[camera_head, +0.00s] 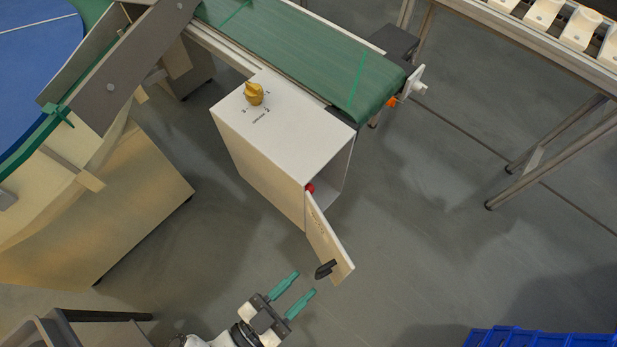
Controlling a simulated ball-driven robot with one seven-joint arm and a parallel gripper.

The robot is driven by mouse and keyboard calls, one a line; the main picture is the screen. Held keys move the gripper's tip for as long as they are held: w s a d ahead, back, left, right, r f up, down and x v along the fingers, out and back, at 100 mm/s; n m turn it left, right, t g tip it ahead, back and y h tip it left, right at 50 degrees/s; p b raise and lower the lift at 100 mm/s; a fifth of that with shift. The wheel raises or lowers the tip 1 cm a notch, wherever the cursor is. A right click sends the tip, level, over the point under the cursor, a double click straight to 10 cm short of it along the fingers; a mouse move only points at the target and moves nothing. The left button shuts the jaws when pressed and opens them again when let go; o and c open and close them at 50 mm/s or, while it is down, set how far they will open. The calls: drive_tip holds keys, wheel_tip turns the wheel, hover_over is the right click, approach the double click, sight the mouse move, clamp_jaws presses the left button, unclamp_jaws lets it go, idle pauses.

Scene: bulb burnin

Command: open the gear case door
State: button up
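The gear case (285,125) is a white box beside the green conveyor belt, with a yellow knob (254,94) on top. Its door (328,238) stands swung out from the case, so the opening shows at the right end. A black handle (325,269) sits near the door's free end. A red part (310,188) shows at the opening near the hinge edge. My gripper (292,286) has two green fingers spread apart with nothing between them. It is at the bottom centre, just below and left of the handle and apart from it in the picture.
The green conveyor (310,50) runs behind the case. A blue round table (35,60) with a cream base (120,210) stands at left. A metal-legged rack (560,150) is at upper right, and blue crates (540,338) at lower right. The grey floor right of the door is clear.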

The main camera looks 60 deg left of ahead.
drive_tip(key=shift+s+d, duration=0.2)
drive_tip(key=shift+s, duration=1.4)
